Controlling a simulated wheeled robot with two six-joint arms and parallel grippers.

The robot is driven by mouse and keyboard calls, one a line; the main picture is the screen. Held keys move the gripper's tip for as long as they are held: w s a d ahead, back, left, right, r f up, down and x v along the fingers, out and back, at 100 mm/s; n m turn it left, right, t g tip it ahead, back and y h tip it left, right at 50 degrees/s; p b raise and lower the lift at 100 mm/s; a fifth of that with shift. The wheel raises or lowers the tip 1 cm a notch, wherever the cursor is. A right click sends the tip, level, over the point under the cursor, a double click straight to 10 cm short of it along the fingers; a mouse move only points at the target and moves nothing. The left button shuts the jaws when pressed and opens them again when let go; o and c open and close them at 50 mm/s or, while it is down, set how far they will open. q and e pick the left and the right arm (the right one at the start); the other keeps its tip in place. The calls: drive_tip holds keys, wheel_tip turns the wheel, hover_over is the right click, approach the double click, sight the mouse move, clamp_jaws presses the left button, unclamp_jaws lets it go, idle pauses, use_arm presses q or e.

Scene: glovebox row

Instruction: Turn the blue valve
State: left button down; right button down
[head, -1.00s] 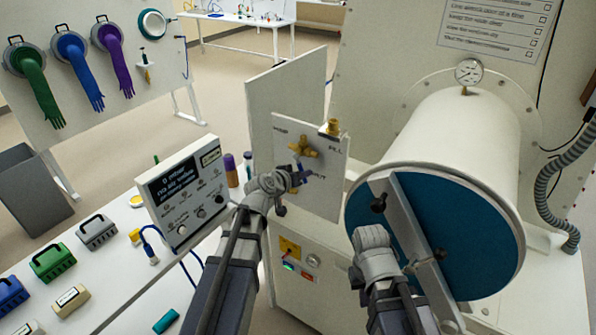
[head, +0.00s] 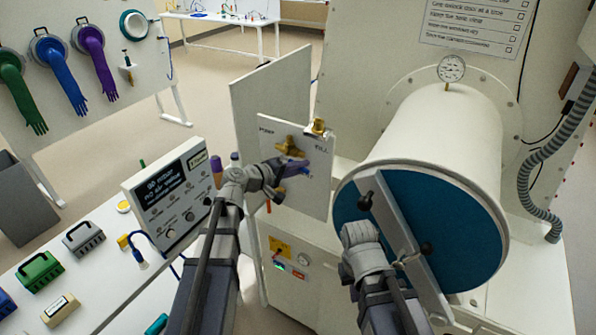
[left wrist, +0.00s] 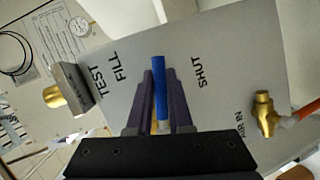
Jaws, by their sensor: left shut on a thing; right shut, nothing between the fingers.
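The blue valve handle (left wrist: 158,85) stands between the two purple-grey fingers of my left gripper (left wrist: 160,100) in the left wrist view. It points between the words FILL and SHUT on the grey-white valve panel (left wrist: 215,65). In the head view, my left gripper (head: 285,170) is at the panel's lower middle, shut on the blue valve (head: 303,170), which is mostly hidden there. My right gripper (head: 408,259) is shut and empty in front of the teal round door (head: 470,230). Its fingertips are hard to make out.
Brass fittings (head: 318,127) sit on the panel's top edge. The white cylinder chamber (head: 440,135) with its barred door is at right. A display box (head: 168,190) and small cases (head: 82,238) stand on the left bench. A brass air inlet (left wrist: 265,112) is beside SHUT.

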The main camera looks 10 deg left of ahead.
use_arm(q)
drive_tip(key=shift+d+r+n+h, duration=0.15)
drive_tip(key=shift+r+n+h, duration=0.6)
drive_tip(key=shift+n, duration=0.35)
drive_tip(key=shift+r, duration=0.15)
drive_tip(key=c, duration=0.8)
unclamp_jaws()
drive_tip(key=shift+c, duration=0.2)
drive_tip(key=p+v, duration=0.1)
drive_tip(key=v, duration=0.7)
drive_tip(key=shift+d, duration=0.1)
